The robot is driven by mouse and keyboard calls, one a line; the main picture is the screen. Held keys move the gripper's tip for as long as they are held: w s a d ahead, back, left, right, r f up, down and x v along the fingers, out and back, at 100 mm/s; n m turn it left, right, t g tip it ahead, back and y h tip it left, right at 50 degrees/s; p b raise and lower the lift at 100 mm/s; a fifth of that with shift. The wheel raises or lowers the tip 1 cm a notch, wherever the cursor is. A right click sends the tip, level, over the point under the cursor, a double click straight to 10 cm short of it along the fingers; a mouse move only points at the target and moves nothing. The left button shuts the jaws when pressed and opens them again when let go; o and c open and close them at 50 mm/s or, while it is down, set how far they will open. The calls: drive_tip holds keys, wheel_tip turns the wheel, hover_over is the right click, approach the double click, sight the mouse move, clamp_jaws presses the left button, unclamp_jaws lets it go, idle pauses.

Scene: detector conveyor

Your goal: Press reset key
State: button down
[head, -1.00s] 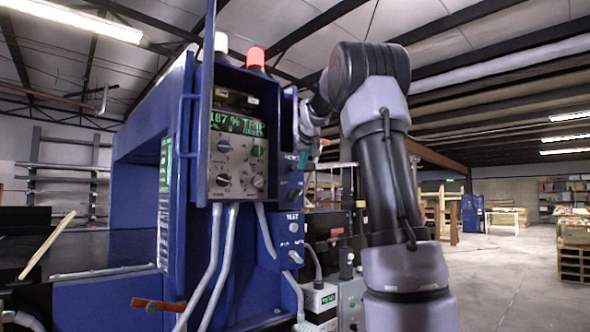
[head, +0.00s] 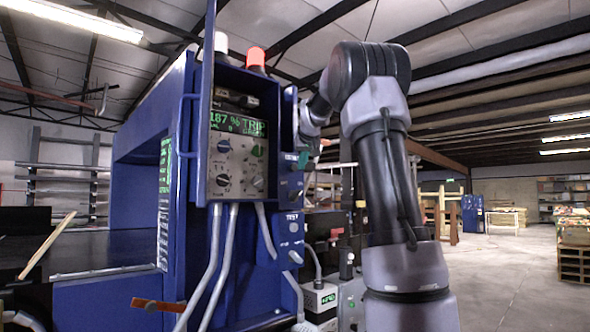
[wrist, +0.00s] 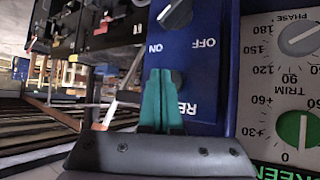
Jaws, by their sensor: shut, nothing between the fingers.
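The blue key panel (wrist: 208,80) shows upside down in the wrist view, with a dark rotary switch (wrist: 175,14) marked ON and OFF. A dark round key (wrist: 179,79) sits beside a partly covered label starting "RE". My gripper (wrist: 162,74) has its teal fingers shut together with nothing between them. The fingertips overlap the key's left side in the picture; I cannot tell whether they touch it. In the head view, the same blue side panel (head: 292,196) is on the detector cabinet's right face, and teal fingertips (head: 303,160) show small against it.
The grey control panel (head: 238,165) with knobs and a green display reading 187 % TRIP is left of the key panel. A red lamp (head: 255,58) tops the cabinet. A lower TEST box (head: 291,228) and grey conduits (head: 222,255) lie below. Open floor is at right.

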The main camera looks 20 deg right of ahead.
drive_tip(key=shift+w, duration=0.1)
idle(0.7)
drive_tip(key=shift+w+a, duration=0.1)
drive_tip(key=shift+w, duration=0.2)
drive_tip(key=shift+w+a, duration=0.2)
drive_tip(key=shift+w, duration=0.25)
idle(0.7)
idle(0.4)
drive_tip(key=shift+s+d, duration=0.3)
drive_tip(key=shift+s, duration=0.55)
drive_tip(key=shift+s+d, duration=0.3)
drive_tip(key=shift+s, duration=0.5)
drive_tip(key=shift+s+d, duration=0.25)
drive_tip(key=shift+s, duration=0.55)
drive_tip(key=shift+s+d, duration=0.3)
drive_tip(key=shift+s, duration=0.5)
